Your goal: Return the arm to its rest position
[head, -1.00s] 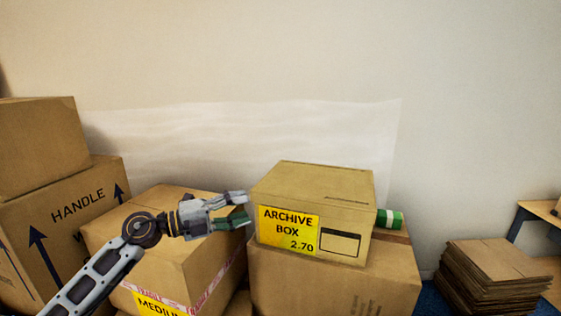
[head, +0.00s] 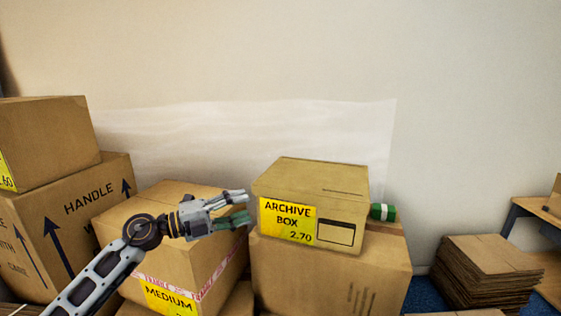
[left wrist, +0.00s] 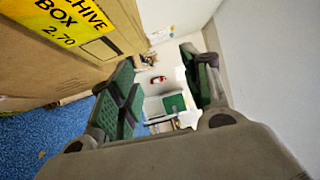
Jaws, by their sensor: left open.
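My left gripper (head: 246,207) is open and empty in the head view. Its fingertips point right, just left of the archive box (head: 345,190), a closed carton with a yellow label. I cannot tell whether they touch it. In the left wrist view the two green-padded fingers (left wrist: 162,95) stand apart with nothing between them, and the archive box (left wrist: 40,62) shows at upper left. My left arm reaches in from the lower left. My right gripper is out of view.
The archive box sits on a larger carton (head: 330,282). A green roll (head: 383,212) lies behind its right side. A medium carton (head: 150,215) is behind my arm; stacked cartons (head: 45,150) stand left. Flattened cartons (head: 485,270) lie on blue carpet beside a shelf (head: 540,215).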

